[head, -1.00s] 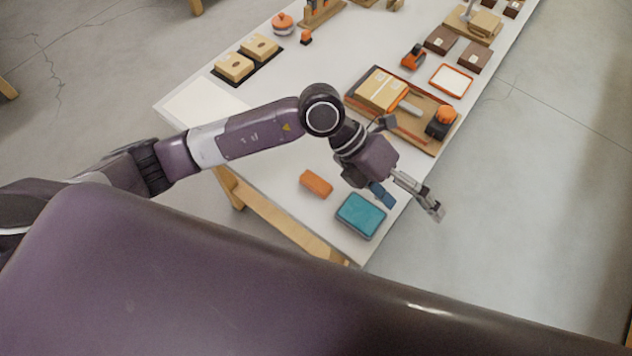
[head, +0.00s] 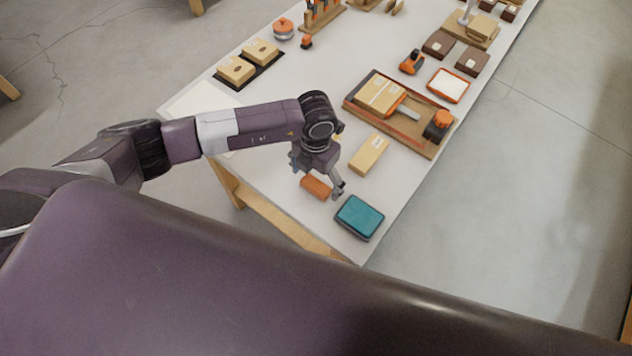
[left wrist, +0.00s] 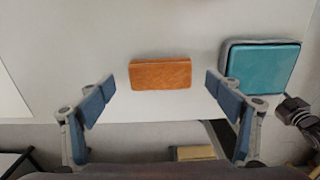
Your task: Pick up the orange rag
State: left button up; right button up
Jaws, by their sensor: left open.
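The orange rag (head: 316,187) is a small folded block lying on the white table near its front edge. In the left wrist view the rag (left wrist: 160,74) sits centred between and just beyond my fingertips. My left gripper (head: 321,185) is above the rag, pointing down, with its fingers spread to either side. In the left wrist view the left gripper (left wrist: 160,92) is open and nothing is between its fingers. The arm hides part of the rag's upper edge in the head view. My right gripper does not show in the head view.
A teal box (head: 359,216) stands close to the right of the rag, and also shows in the left wrist view (left wrist: 262,68). A tan box (head: 369,155) and a wooden tray (head: 408,146) with items lie farther back. The white table (head: 240,170) is clear left of the rag.

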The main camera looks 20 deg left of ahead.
aim_at(316, 184)
pick_arm(q)
jog(key=shift+f, duration=0.5)
jog(key=c, duration=1.1)
jog(key=shift+r, duration=0.15)
notch_tip(316, 184, up, 20)
jog(key=b, duration=0.4)
jog(key=shift+b, duration=0.3)
